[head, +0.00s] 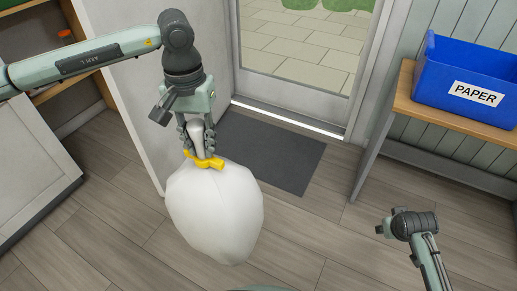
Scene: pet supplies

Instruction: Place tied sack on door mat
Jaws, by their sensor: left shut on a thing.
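The tied sack (215,210) is a full white bag with a yellow tie around its neck. It hangs below my left gripper (198,140), which is shut on the sack's gathered neck just above the tie. The door mat (275,150) is a dark grey rectangle on the floor in front of the glass door. The sack appears in front of the mat's near left part and hides some of it. My right arm (415,225) shows at the lower right, away from the sack; its fingers cannot be made out.
A blue bin (465,82) labelled PAPER stands on a wooden bench (410,105) at the right. A white wall edge (125,85) stands left of the mat. A white cabinet (35,180) is at the far left. The wood floor (310,230) between mat and right arm is clear.

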